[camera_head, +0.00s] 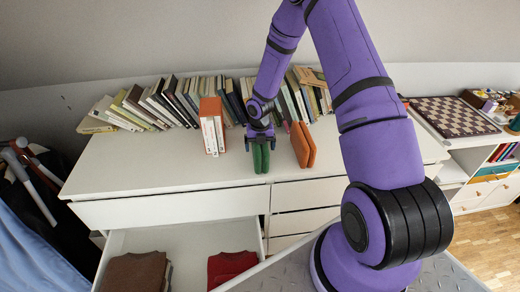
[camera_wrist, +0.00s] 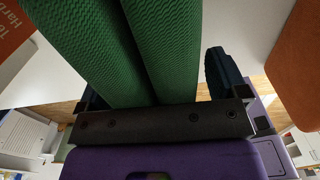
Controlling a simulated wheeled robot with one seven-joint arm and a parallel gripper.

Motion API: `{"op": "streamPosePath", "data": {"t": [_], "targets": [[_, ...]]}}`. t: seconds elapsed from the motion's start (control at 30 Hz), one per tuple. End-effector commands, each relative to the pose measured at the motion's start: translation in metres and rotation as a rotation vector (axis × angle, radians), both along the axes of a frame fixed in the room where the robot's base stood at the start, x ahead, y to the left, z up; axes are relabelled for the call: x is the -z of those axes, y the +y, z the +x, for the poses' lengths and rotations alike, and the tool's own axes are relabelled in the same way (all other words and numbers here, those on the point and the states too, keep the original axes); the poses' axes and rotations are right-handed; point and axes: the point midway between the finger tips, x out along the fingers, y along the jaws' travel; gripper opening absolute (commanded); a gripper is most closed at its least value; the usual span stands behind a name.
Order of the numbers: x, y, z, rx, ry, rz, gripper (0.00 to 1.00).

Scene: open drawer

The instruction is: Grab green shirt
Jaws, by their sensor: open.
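The green shirt (camera_head: 260,159) is a folded, upright bundle of two thick layers on the white dresser top. My gripper (camera_head: 260,142) is over it from above, with its jaws open. In the wrist view the green shirt (camera_wrist: 165,45) fills the middle, between the jaws and close to the palm. One dark finger shows to the right of it with a small gap; the other finger is mostly hidden behind the cloth at left, so I cannot tell if it touches.
An orange folded item (camera_head: 302,145) stands just right of the shirt. An orange-and-white book block (camera_head: 212,127) stands to the left, with a row of books (camera_head: 160,100) behind. Below, an open drawer (camera_head: 190,238) holds brown (camera_head: 137,272) and red (camera_head: 230,266) folded clothes.

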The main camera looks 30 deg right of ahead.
Motion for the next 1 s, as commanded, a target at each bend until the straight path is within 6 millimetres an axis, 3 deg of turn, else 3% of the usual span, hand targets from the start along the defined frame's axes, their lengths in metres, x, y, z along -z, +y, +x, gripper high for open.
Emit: {"op": "streamPosePath", "data": {"t": [0.07, 0.3, 0.67, 1.0], "targets": [[0.000, 0.000, 0.000, 0.000, 0.000, 0.000, 0.89], [0.000, 0.000, 0.000, 0.000, 0.000, 0.000, 0.34], [-0.003, 0.000, 0.000, 0.001, 0.000, 0.000, 0.34], [-0.036, -0.001, 0.000, 0.002, -0.002, 0.000, 0.34]]}}
